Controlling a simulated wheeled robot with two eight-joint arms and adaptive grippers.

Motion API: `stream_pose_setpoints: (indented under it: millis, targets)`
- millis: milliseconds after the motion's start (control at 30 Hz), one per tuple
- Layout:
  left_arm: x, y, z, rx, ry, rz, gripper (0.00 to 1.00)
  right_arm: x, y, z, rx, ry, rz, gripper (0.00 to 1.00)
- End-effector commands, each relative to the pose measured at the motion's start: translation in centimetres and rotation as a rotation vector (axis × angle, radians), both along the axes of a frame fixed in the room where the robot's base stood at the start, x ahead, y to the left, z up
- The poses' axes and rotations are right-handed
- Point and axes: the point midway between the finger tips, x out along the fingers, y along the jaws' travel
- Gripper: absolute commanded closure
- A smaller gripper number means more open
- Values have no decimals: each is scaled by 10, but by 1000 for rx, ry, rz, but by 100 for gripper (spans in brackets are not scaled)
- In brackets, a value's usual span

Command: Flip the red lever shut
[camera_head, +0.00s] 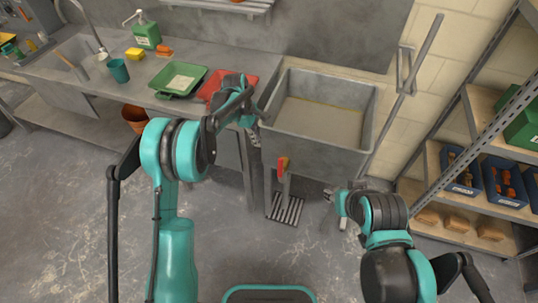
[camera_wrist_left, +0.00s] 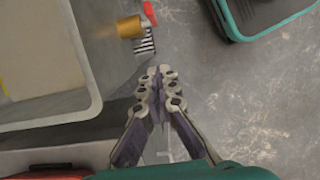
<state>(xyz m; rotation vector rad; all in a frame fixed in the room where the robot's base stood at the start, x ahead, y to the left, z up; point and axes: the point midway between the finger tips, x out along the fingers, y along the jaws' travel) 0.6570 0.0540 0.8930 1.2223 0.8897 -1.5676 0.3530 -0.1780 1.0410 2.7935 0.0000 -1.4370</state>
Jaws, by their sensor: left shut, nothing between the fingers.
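The red lever (camera_head: 282,163) sits on the front of the grey mortar tub (camera_head: 318,148), below its rim and above a floor grate. In the left wrist view the red lever (camera_wrist_left: 150,13) shows at the top edge, partly cut off, beside a brass-coloured valve body (camera_wrist_left: 130,27). My left gripper (camera_head: 254,140) is shut and empty, left of the lever and apart from it. Its closed fingertips (camera_wrist_left: 158,72) point toward the valve in the left wrist view. My right gripper (camera_head: 331,192) is right of the lever, low in front of the tub; its fingers are too small to read.
A slotted floor grate (camera_head: 286,209) lies below the lever. A red tray (camera_head: 222,86) and a green tray (camera_head: 178,79) rest on the counter at left. A metal shelf (camera_head: 460,190) with blue bins stands at right. The floor before the tub is otherwise clear.

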Motion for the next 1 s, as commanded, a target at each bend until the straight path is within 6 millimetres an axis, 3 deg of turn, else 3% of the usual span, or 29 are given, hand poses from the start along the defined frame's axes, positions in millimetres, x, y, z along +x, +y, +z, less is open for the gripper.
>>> stream_pose_setpoints:
  millis: [167, 533, 800, 1000]
  targets:
    - [-1, -5, -22, 0, 0, -1, 100, 0, 0, -8, 0, 0, 0, 60]
    - [-7, -23, -98, 0, 0, -2, 100, 0, 0, -34, 0, 0, 0, 60]
    - [-18, -56, -96, 1, -2, -2, 100, 0, 0, -43, 0, 0, 0, 60]
    - [-20, -61, -95, 1, -1, -1, 100, 0, 0, -44, 0, 0, 0, 60]
